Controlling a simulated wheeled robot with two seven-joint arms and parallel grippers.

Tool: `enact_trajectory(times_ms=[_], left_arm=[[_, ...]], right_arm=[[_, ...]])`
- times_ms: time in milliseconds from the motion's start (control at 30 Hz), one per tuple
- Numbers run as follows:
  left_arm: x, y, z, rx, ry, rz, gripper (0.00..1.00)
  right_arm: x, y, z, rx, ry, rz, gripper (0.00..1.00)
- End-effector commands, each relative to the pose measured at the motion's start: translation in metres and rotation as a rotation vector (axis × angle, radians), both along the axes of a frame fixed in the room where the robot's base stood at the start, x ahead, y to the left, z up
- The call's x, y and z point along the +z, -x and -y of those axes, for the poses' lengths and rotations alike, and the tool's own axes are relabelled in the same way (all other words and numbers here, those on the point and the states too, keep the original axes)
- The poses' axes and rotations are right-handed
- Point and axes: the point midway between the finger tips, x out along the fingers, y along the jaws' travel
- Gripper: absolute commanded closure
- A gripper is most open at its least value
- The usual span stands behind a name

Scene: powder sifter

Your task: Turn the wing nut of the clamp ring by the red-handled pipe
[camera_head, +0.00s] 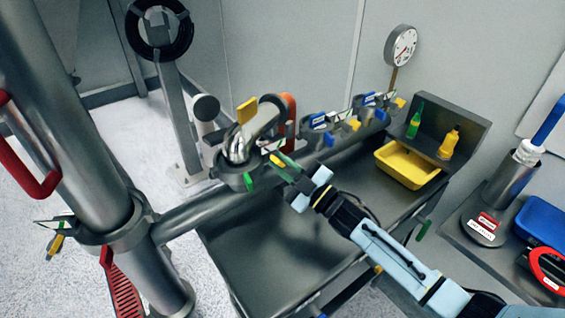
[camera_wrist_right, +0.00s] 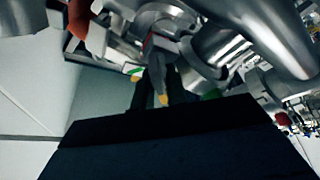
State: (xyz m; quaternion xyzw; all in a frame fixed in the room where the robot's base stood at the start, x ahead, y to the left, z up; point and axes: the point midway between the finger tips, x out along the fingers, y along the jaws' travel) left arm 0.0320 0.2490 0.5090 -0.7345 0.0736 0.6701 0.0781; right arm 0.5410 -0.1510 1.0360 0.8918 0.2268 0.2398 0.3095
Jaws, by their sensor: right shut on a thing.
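The pipe with the orange-red handle (camera_head: 289,115) rises from the middle of the long steel pipe. A dark clamp ring (camera_head: 232,172) sits at the base of the bent fitting beside it. My right gripper (camera_head: 279,163) reaches in from the lower right, to the right of this ring. In the right wrist view, the dark fingers (camera_wrist_right: 157,88) are shut around a grey stem with a yellow tip (camera_wrist_right: 164,100). The fingers hide part of the nut. My left gripper is not in view.
More clamps with blue and yellow parts (camera_head: 322,123) line the pipe to the right. A yellow tray (camera_head: 405,166) and two bottles stand behind my right arm. A gauge (camera_head: 401,46) rises at the back. A thick steel column (camera_head: 75,130) stands on the left.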

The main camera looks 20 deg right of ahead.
Motion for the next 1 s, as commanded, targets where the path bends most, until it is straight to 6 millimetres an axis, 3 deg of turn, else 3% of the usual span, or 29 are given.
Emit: enact_trajectory(times_ms=[567,600,700,1000], left_arm=[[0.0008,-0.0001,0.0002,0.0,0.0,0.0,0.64],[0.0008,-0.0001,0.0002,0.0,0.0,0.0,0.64],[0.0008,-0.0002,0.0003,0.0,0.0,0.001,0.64],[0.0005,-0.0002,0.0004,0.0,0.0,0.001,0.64]], right_arm=[[-0.0003,-0.0002,0.0001,0.0,0.028,0.009,1.0],[-0.0003,-0.0002,0.0001,0.0,0.028,0.009,0.81],[-0.0003,-0.0002,0.0001,-0.001,0.028,0.009,0.7],[-0.0013,0.0018,0.0014,0.0,0.027,0.008,0.7]])
